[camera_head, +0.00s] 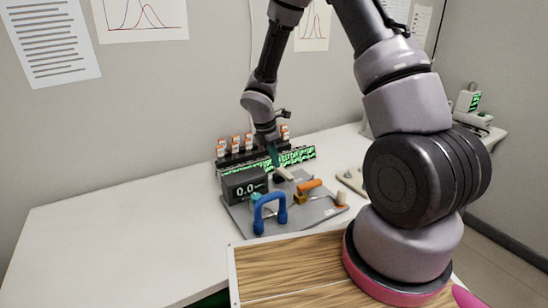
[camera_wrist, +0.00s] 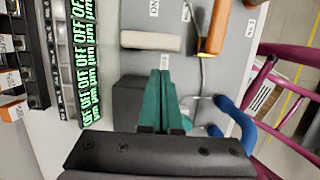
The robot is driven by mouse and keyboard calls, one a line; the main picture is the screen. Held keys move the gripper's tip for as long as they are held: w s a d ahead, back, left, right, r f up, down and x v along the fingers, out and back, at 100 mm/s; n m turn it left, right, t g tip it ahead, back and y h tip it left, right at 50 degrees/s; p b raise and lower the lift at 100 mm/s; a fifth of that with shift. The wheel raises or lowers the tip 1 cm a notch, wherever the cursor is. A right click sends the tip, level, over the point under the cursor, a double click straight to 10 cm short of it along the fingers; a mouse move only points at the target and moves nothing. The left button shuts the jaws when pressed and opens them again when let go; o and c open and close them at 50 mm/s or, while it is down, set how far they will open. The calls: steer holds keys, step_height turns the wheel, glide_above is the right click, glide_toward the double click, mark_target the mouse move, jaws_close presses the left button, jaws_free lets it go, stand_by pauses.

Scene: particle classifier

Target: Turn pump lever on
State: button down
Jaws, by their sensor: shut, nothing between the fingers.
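A grey panel (camera_head: 238,217) on the white table carries the controls. On it are an orange handle (camera_head: 309,185), an off-white bar handle (camera_head: 283,175) and a blue looped handle (camera_head: 270,212). I cannot tell which of these is the pump lever. In the head view, my gripper (camera_head: 275,162) is above the panel's back.
A dark box reading 0.0 (camera_head: 245,187) stands at the panel's left. A wooden-topped surface (camera_head: 290,266) is in front. The table's left side is clear.

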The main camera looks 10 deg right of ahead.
mark_target(287, 175)
steer(key=x, duration=0.6)
steer(key=shift+d+n, duration=0.5)
steer(key=shift+n, duration=0.3)
steer(key=shift+s+d+n+t, duration=0.1)
steer(key=shift+d+n+t, duration=0.2)
steer(key=shift+n, duration=0.2)
steer(key=shift+d+n+y, duration=0.3)
steer(key=shift+d+n, duration=0.3)
steer(key=shift+n, duration=0.5)
steer(key=d+n, duration=0.1)
steer(key=d+n+t, duration=0.1)
steer(key=n, duration=0.1)
steer(key=shift+w+n+y, duration=0.3)
steer(key=shift+w, duration=0.05)
steer(key=n, duration=0.1)
steer(key=w+d+n, duration=0.1)
steer(key=shift+n+y, duration=0.3)
steer(key=shift+n, duration=0.1)
steer(key=n, duration=0.1)
steer(key=w+d+n, duration=0.1)
steer(key=shift+d+n+y, duration=0.1)
steer(key=shift+n+y, duration=0.2)
steer(key=shift+w+d+n+y, duration=0.25)
steer(key=shift+w+n, duration=0.35)
steer(key=shift+n, duration=0.55)
steer(key=shift+w+d+n+y, duration=0.15)
steer(key=shift+w+n+y, duration=0.35)
steer(key=shift+n, duration=0.65)
steer(key=shift+w, duration=0.1)
